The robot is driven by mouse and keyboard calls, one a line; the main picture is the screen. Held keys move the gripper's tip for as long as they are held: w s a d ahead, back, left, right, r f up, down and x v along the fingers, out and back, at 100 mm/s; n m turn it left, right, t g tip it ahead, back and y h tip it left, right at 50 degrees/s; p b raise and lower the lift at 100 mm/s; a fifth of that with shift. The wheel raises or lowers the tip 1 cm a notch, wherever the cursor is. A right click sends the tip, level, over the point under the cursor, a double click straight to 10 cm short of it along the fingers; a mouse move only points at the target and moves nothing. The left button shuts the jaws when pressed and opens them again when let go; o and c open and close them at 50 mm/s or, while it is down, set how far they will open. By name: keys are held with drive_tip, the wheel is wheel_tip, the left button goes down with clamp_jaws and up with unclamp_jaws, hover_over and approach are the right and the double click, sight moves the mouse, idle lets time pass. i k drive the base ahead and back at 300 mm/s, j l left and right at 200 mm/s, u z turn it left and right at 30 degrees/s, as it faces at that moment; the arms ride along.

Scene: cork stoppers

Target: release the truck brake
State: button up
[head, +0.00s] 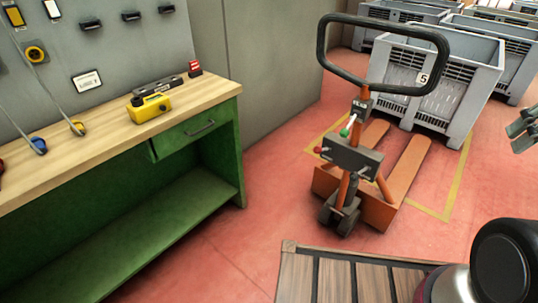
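An orange pallet truck (325,183) stands on the red floor right of the bench, its two forks pointing away toward the grey crates. Its black loop handle (322,45) rises at the top. On its column are a small lever with a green tip (345,131) and a red knob (318,150). Which of them works the brake, I cannot tell. My gripper (516,137) shows only in part at the right edge, well to the right of the truck and touching nothing visible. Its opening is too small and cut off to judge.
A green workbench (215,165) with a wooden top fills the left, with a yellow tool (149,108) on it. Grey crates (480,80) stand behind the truck. A wooden slatted surface (335,275) lies in front. Red floor is clear between bench and truck.

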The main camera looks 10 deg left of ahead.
sight(317, 150)
drive_tip(key=u, duration=0.4)
drive_tip(key=i+l, duration=0.1)
drive_tip(key=i, duration=0.35)
drive_tip(key=i+l+u, duration=0.1)
drive_tip(key=i, duration=0.35)
